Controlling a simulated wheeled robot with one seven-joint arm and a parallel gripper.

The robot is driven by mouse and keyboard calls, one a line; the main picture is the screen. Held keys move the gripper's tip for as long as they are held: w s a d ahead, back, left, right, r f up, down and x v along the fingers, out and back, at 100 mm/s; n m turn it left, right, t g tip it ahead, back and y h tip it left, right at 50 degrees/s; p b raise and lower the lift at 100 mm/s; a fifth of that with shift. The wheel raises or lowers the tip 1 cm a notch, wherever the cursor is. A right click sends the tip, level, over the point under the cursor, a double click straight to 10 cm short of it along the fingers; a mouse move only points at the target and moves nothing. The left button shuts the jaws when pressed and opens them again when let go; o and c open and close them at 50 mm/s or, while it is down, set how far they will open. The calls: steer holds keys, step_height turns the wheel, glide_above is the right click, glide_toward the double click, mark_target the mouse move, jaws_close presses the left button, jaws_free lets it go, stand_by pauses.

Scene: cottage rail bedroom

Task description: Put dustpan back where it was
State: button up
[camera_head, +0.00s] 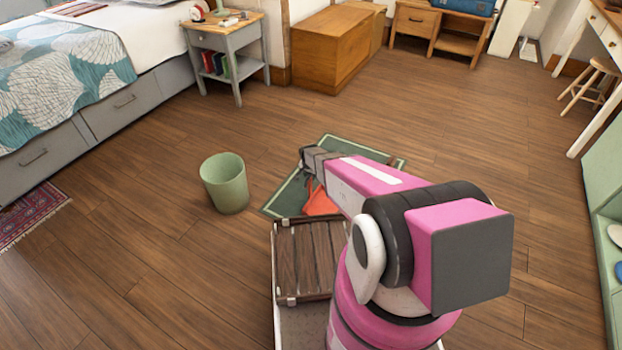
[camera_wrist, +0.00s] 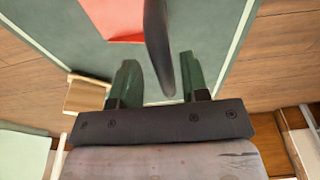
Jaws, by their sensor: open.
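The dustpan (camera_head: 320,203) is orange-red and lies on a green mat, partly hidden behind my arm. In the wrist view its red pan (camera_wrist: 112,18) is at the top, and a dark handle (camera_wrist: 157,35) runs down between my fingers. My gripper (camera_wrist: 158,65) is open, with one green finger on each side of the handle. The handle looks closer to the right finger. I cannot tell how deep it sits between the fingers. In the head view the fingers are hidden.
The green mat (camera_head: 287,197) has a pale border line and lies on the wooden floor. A green bin (camera_head: 225,185) stands left of it. The bed (camera_head: 100,95) and a grey nightstand (camera_head: 225,60) are further left. A green shelf (camera_head: 605,190) is at the right edge.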

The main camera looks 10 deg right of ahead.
steer(key=r, duration=0.3)
steer(key=s+r, duration=0.1)
steer(key=r, duration=0.5)
steer(key=shift+s+a+r, duration=0.2)
steer(key=shift+a, duration=0.15)
steer(key=s+d+r+n, duration=0.3)
steer(key=s+r, duration=0.9)
steer(key=r, duration=0.1)
steer(key=s+d+r+n+g+y, duration=0.1)
steer(key=s+d+r+n, duration=0.3)
steer(key=s+r, duration=0.8)
steer(key=shift+s+r+g, duration=0.15)
steer(key=shift+r+g, duration=0.15)
steer(key=shift+r, duration=0.15)
steer(key=shift+d, duration=0.1)
